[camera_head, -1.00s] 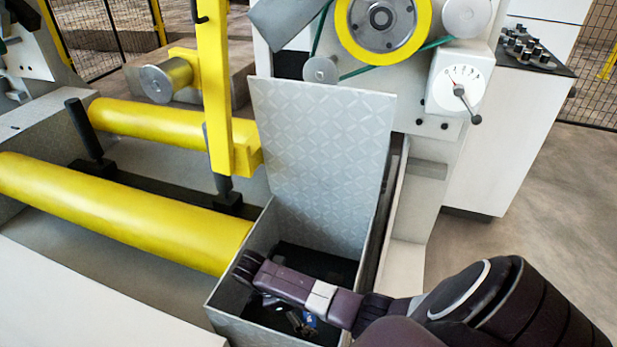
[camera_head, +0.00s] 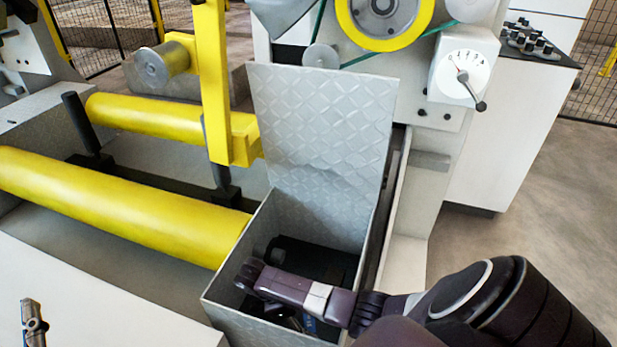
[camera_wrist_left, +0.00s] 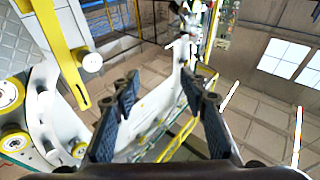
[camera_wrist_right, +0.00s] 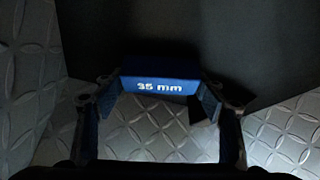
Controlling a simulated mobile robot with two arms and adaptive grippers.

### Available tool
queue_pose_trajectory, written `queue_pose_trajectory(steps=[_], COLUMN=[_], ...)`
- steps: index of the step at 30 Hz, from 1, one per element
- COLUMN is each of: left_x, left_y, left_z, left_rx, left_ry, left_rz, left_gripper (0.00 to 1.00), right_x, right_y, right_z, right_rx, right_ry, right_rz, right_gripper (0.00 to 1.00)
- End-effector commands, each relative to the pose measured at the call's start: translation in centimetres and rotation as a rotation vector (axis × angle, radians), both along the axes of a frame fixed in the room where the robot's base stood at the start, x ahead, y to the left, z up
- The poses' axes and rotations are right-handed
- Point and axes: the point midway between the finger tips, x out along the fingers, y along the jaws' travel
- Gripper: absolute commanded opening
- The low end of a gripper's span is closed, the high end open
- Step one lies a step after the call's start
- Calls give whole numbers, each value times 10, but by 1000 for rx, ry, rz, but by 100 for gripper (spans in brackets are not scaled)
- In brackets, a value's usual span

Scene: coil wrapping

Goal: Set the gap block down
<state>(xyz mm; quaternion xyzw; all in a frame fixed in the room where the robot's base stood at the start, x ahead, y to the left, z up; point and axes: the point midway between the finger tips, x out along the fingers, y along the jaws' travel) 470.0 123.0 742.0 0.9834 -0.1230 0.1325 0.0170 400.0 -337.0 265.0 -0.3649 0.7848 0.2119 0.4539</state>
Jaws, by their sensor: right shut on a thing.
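The gap block (camera_wrist_right: 158,84) is blue, marked "35 mm", and sits between the fingers of my right gripper (camera_wrist_right: 160,97), which is shut on it. In the head view my right arm reaches into an open metal box, and a bit of blue (camera_head: 309,323) shows low inside it. The right fingertips are mostly hidden there by my arm and the box wall. I cannot tell whether the block touches the box floor. My left gripper (camera_wrist_left: 165,98) is open and empty in the left wrist view; part of it shows at the head view's lower left.
The diamond-plate box (camera_head: 228,270) has its lid (camera_head: 320,130) raised at the back. Yellow rollers (camera_head: 120,205) lie to its left, and a yellow post (camera_head: 212,90) stands behind. A white machine with a dial (camera_head: 462,68) stands at the right.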

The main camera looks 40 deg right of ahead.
Motion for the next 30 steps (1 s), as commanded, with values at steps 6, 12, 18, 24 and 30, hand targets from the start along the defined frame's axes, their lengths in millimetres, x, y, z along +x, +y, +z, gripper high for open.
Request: queue_pose_trajectory(steps=[6,12,18,24,30], left_x=[-8,-8,-9,-9,-9], left_y=[-1,-1,-1,-1,-2], left_z=[24,26,28,29,28], left_rx=[-31,-34,-36,-37,-36], left_ry=[-112,-120,-129,-132,-132], left_rz=[-7,-8,-8,-8,-9], left_gripper=[40,40,40,40,40], right_x=[0,0,0,0,0], right_y=[0,0,0,0,0], right_z=[-9,-9,-11,-11,-11], right_rx=[-1,-1,0,0,-1], right_ry=[-1,-1,0,0,-1], right_rz=[0,0,0,0,0], right_gripper=[34,34,34,82,82])
